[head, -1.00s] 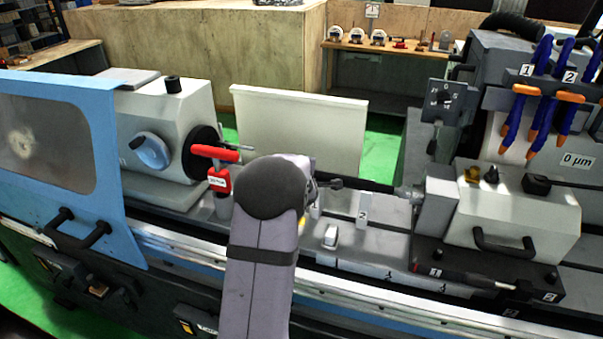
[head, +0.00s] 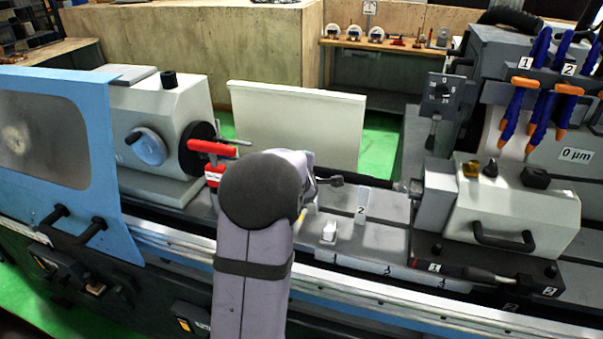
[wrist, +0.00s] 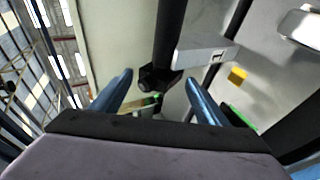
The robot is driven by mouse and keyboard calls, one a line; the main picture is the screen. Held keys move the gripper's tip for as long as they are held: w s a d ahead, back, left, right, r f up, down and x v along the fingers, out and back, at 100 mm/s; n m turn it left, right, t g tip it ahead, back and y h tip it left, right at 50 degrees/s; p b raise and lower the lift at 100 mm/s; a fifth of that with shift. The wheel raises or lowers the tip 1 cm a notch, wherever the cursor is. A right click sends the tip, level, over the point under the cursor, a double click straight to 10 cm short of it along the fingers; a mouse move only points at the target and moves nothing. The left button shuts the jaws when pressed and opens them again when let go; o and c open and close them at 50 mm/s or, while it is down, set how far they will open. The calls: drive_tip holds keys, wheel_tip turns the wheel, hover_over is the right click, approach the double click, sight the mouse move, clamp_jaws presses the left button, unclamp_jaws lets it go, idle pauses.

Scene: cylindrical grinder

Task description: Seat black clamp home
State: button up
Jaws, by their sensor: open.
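A black piece with a knob-like end (head: 331,180), which looks like the black clamp, shows just right of my arm's wrist in the head view. In the wrist view, a dark block (wrist: 158,78) at the end of a black bar (wrist: 171,35) lies between and beyond my fingertips; I cannot tell whether it is the same piece. My gripper (wrist: 158,84) is open, with its two blue fingers apart and no visible hold on anything. In the head view the fingers are mostly hidden behind my arm. How the clamp is seated cannot be made out.
A red-handled part (head: 212,148) stands beside the headstock (head: 160,115) on the left. The tailstock unit (head: 515,215) is at the right. A white block (head: 328,232) and a plate marked 2 (head: 361,208) sit on the machine table. A pale panel (head: 295,128) stands behind.

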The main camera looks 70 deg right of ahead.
drive_tip(key=shift+b+v, duration=0.3)
drive_tip(key=shift+v, duration=1.55)
drive_tip(key=w+a+f+t+y, duration=0.1)
drive_tip(key=w+a+f+y, duration=0.25)
drive_tip(key=w+a, duration=1)
drive_tip(key=w+a+f+m+y, duration=0.1)
drive_tip(key=w+a+f+y, duration=0.1)
drive_tip(key=w+a, duration=0.35)
drive_tip(key=w+a+f+y, duration=0.1)
drive_tip(key=w+a+f, duration=0.1)
drive_tip(key=a, duration=0.7)
drive_tip(key=s+a+f+g+y, duration=0.1)
drive_tip(key=a+f+g+y, duration=0.15)
drive_tip(key=a, duration=1.35)
drive_tip(key=s+a+f+g+y, duration=0.2)
drive_tip(key=s+a, duration=0.7)
drive_tip(key=a, duration=0.4)
drive_tip(key=shift+a+f+m+y, duration=0.25)
drive_tip(key=shift+a+m+y, duration=0.05)
drive_tip(key=shift+a+m, duration=0.1)
